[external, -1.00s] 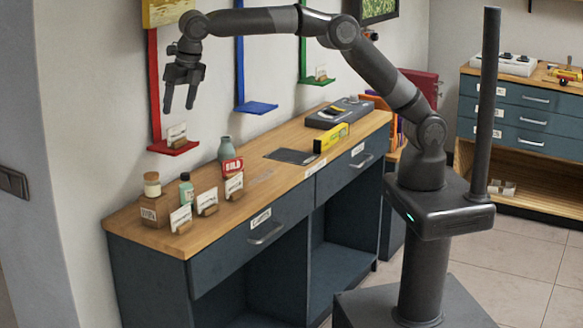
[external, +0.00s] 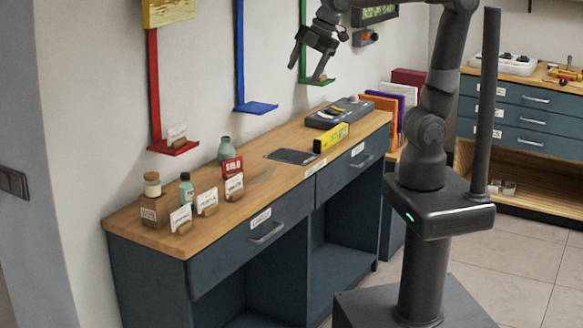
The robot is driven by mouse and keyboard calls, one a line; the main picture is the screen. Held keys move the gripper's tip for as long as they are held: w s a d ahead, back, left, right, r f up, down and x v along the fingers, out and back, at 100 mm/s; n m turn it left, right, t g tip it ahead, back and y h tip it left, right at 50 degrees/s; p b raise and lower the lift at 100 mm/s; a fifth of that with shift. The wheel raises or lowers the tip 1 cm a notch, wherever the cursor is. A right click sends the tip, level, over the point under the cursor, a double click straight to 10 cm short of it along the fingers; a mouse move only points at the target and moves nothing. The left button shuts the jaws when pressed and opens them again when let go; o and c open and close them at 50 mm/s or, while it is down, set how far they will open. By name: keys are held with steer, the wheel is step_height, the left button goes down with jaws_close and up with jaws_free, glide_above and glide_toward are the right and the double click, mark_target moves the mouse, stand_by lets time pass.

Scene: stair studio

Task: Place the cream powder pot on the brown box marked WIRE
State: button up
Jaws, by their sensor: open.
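A small cream pot with a brown lid (external: 152,185) stands upright on a brown box (external: 154,209) at the left end of the wooden worktop. The box has dark lettering on its front, too small to read. My gripper (external: 307,65) is open and empty, raised in front of the wall near the green shelf. It is far to the right of the pot and well above the worktop.
A green bottle (external: 186,190), several card holders, a grey-green vase (external: 225,150) and a red block (external: 232,167) stand near the box. A yellow level (external: 331,137) and a dark case (external: 339,113) lie farther right. Red (external: 173,147) and blue (external: 256,108) wall shelves jut out above the worktop.

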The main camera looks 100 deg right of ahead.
steer(key=s+d+f+m, duration=0.1)
steer(key=s+f+m, duration=0.7)
steer(key=s, duration=0.6)
steer(key=shift+s+d+f+t+y, duration=0.2)
steer(key=shift+f+t+y, duration=0.15)
steer(key=shift+f, duration=0.25)
